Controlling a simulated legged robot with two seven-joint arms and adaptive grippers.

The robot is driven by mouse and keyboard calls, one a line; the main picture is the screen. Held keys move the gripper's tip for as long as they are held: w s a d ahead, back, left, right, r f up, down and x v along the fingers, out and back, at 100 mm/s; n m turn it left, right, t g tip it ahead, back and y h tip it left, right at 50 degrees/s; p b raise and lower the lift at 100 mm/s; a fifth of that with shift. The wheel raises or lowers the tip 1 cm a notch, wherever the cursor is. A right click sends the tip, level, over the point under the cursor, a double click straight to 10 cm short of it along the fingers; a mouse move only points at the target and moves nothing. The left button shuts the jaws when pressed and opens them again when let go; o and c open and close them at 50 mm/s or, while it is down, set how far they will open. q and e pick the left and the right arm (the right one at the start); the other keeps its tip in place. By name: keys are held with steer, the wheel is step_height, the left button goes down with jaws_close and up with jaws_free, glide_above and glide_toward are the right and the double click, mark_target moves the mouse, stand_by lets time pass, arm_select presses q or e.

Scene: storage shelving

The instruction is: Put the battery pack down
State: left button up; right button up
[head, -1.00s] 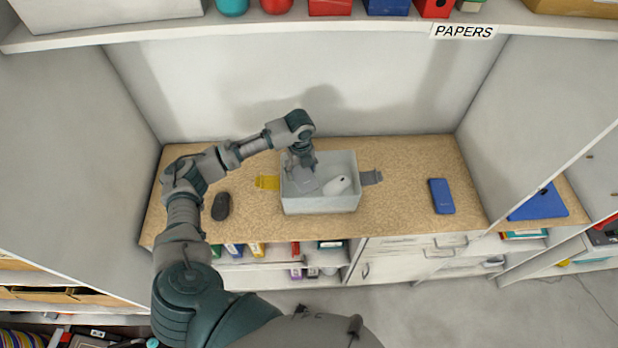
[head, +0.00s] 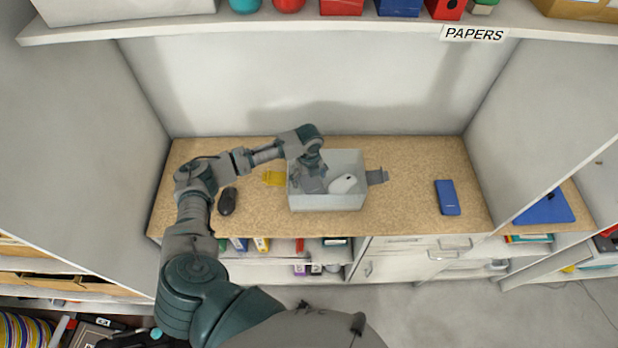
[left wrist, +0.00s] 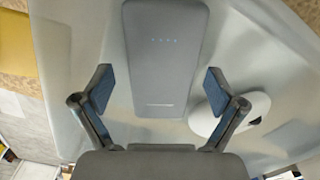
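The battery pack (left wrist: 165,60) is a flat grey slab with a row of small lights. It lies in the light grey open bin (head: 327,202) on the counter, at the bin's left side, and shows partly in the head view (head: 314,185). My left gripper (left wrist: 160,88) is open over the bin, also seen in the head view (head: 312,172). Its two fingers stand apart on either side of the pack's near end, with visible gaps to the pack. A white mouse (head: 343,183) lies in the bin to the right of the pack. My right gripper is not in view.
A black mouse (head: 228,201) lies left of the bin and a blue device (head: 447,197) lies to the right on the counter (head: 400,185). A shelf (head: 300,27) overhangs the back.

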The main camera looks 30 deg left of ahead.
mark_target(310, 180)
arm_select(q)
steer(key=shift+d, duration=0.15)
steer(key=shift+d+r, duration=0.1)
steer(key=shift+r, duration=0.1)
steer(key=shift+d+r, duration=0.1)
steer(key=shift+r, duration=0.25)
step_height(310, 180, up, 11)
steer(key=b, duration=0.1)
steer(key=shift+r, duration=0.15)
